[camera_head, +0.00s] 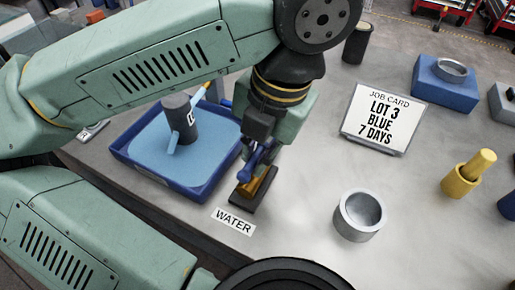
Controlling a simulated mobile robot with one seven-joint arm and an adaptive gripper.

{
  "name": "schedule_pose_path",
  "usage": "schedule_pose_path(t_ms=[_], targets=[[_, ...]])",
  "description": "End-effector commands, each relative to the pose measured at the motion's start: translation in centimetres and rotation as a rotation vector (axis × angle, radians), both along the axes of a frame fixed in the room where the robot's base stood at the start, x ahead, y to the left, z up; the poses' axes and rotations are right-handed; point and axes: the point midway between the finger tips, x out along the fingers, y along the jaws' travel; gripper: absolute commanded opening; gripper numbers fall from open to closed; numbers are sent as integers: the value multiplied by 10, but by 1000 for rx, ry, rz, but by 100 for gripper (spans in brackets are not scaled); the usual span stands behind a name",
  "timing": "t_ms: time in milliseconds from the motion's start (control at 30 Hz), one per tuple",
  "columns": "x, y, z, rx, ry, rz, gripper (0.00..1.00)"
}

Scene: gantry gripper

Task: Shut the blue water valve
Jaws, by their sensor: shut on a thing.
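The water valve (262,184) has a brass body on a dark base, just behind a label reading WATER (233,222). Its blue handle (244,174) is partly covered by my gripper (256,163). My gripper points down from above and is shut on the blue handle. The exact angle of the handle is hard to tell because the fingers hide part of it.
A blue tray (207,188) holding blue liquid and a dark cylinder (179,119) is left of the valve. A metal cup (360,214), a job card (382,117) and a yellow part (467,174) are right. Bare table lies between valve and cup.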

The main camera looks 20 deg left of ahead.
Motion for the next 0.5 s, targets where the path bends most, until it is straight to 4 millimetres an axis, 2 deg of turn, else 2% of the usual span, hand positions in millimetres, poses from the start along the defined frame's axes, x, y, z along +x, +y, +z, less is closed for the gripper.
schedule_pose_path(t_ms=[500], targets=[[1, -1, -1, -1, -4, -85, 0]])
